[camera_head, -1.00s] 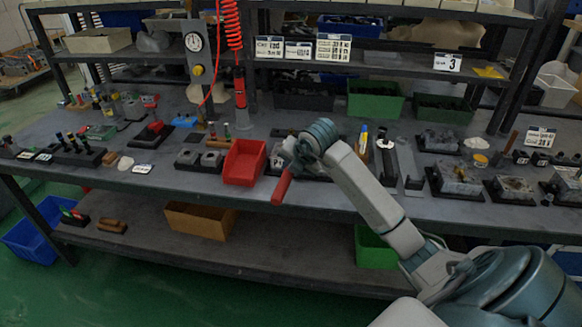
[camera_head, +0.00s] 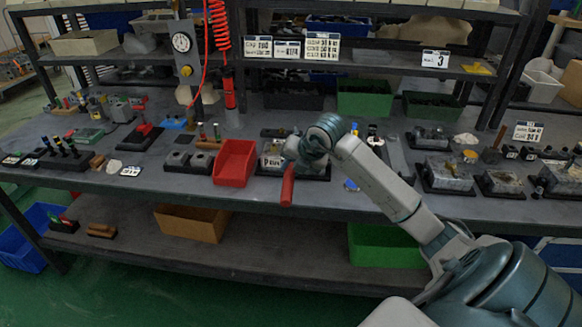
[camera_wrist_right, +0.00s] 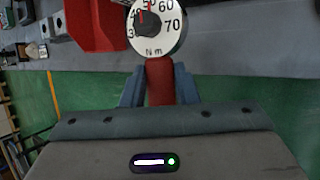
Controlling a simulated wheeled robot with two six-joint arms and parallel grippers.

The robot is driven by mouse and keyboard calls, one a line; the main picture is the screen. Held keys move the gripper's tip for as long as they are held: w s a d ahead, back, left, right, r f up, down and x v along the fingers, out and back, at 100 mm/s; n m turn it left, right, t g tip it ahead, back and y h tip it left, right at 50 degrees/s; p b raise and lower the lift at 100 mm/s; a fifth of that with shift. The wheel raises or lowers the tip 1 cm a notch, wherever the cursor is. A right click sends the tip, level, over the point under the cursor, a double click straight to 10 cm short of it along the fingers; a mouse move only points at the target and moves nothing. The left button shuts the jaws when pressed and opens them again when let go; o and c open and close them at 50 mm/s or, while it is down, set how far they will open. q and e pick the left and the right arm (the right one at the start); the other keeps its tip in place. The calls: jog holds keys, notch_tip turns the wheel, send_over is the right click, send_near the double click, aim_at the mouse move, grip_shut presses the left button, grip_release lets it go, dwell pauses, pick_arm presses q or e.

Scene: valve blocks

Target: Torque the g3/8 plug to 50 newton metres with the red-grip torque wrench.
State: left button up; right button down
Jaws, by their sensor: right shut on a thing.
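My right gripper (camera_head: 292,166) is over the front of the bench, just right of the red bin. It is shut on the red grip of the torque wrench (camera_head: 287,188), which hangs down toward the bench's front edge. In the right wrist view the jaws (camera_wrist_right: 159,86) close on both sides of the red grip. Beyond it is the wrench's round white dial (camera_wrist_right: 156,28), marked in N m, with a red pointer near 50. A dark fixture (camera_head: 322,173) lies behind the gripper, partly hidden. I cannot make out the g3/8 plug. My left gripper is not in view.
The red bin (camera_head: 236,163) stands close left of the gripper. Metal valve blocks (camera_head: 447,174) on dark bases stand to the right. Green bins (camera_head: 364,100) stand at the back. A red coiled hose (camera_head: 218,32) hangs above the bench.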

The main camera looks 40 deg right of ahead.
jog(key=shift+s+d+n+y+b, duration=0.6)
jog(key=shift+s+d+n+b, duration=0.2)
jog(key=shift+d+n, duration=0.15)
jog(key=shift+s+d+n+y+b, duration=0.3)
jog(key=shift+d+n+b, duration=0.15)
jog(key=shift+d, duration=0.15)
jog(key=shift+s+d+n+y+b, duration=0.3)
jog(key=shift+d+n+b, duration=0.1)
jog(key=shift+d, duration=0.2)
